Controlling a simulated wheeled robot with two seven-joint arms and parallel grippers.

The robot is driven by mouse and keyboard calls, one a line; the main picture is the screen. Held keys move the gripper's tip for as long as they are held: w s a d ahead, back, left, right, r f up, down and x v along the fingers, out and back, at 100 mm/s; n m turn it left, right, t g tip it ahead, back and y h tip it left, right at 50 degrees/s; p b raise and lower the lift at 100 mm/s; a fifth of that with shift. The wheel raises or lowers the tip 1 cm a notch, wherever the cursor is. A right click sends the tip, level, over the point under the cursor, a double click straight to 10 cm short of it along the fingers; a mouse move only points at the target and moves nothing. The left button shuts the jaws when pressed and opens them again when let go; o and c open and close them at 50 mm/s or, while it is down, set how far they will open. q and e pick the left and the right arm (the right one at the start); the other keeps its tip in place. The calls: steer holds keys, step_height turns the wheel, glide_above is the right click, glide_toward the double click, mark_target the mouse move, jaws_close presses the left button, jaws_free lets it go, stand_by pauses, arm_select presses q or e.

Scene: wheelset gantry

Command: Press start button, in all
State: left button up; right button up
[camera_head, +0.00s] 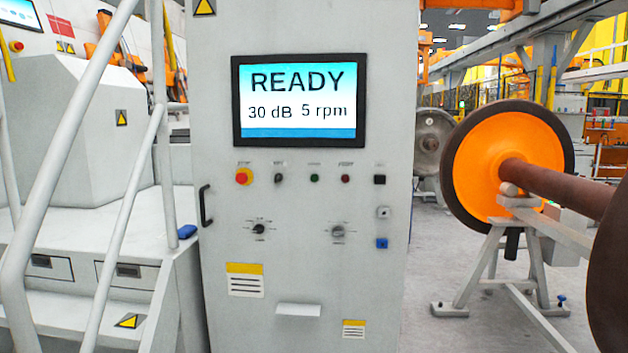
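A light grey control cabinet (290,212) stands upright in the middle of the view. Its screen (298,102) reads READY, 30 dB and 5 rpm. Neither of my grippers shows in the view.
Two rotary knobs, left (259,229) and right (338,231), sit lower on the cabinet. A black handle (206,205) is on its left edge. A stair with a grey handrail (75,130) stands left. An orange wheel (481,165) on a stand (482,268) stands right.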

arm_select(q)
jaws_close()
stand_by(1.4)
